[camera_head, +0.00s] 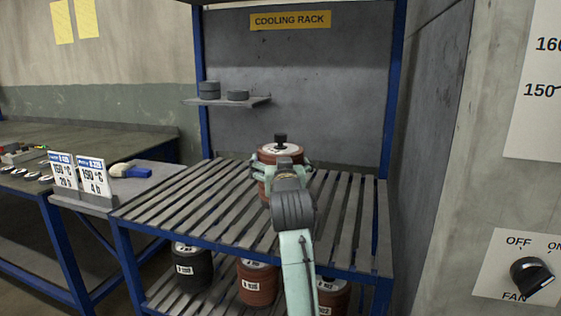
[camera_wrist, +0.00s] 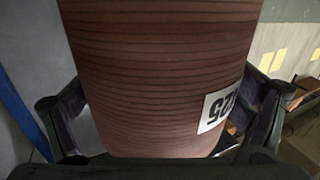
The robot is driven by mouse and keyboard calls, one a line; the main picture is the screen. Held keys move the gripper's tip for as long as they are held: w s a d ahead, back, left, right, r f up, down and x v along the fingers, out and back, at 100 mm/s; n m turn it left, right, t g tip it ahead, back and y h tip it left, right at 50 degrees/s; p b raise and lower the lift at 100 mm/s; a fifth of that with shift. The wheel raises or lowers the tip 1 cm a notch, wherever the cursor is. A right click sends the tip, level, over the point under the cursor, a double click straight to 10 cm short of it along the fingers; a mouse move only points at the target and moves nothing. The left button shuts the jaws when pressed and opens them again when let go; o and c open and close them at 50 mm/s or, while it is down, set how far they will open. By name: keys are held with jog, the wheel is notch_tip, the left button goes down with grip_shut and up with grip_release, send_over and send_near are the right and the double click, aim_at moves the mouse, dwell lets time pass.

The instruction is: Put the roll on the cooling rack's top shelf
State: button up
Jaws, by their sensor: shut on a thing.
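The roll (camera_head: 270,156) is a reddish-brown stack of discs with a pale top and a black knob. My gripper (camera_head: 281,166) is shut on its sides, and the roll stands upright over the rear middle of the cooling rack's slatted top shelf (camera_head: 190,211). In the wrist view the roll (camera_wrist: 160,75) fills the middle, with a white label on its right side and a finger on each side. My arm hides its lower front in the head view. I cannot tell whether its base touches the slats.
Blue posts and a grey back panel (camera_head: 300,90) bound the rack. The top shelf's left part is bare. Below are a black roll (camera_head: 193,268) and reddish rolls (camera_head: 257,283). A small wall shelf (camera_head: 225,101) holds dark discs. A workbench (camera_head: 100,150) stands left, a wall right.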

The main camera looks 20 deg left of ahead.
jog(key=shift+s+r, duration=0.1)
jog(key=shift+r, duration=0.05)
jog(key=o, duration=1.6)
jog(key=shift+f, duration=0.2)
jog(key=shift+r, duration=0.1)
jog(key=b+v, duration=0.2)
jog(key=v, duration=1)
jog(key=shift+b, duration=0.35)
jog(key=shift+a, duration=0.1)
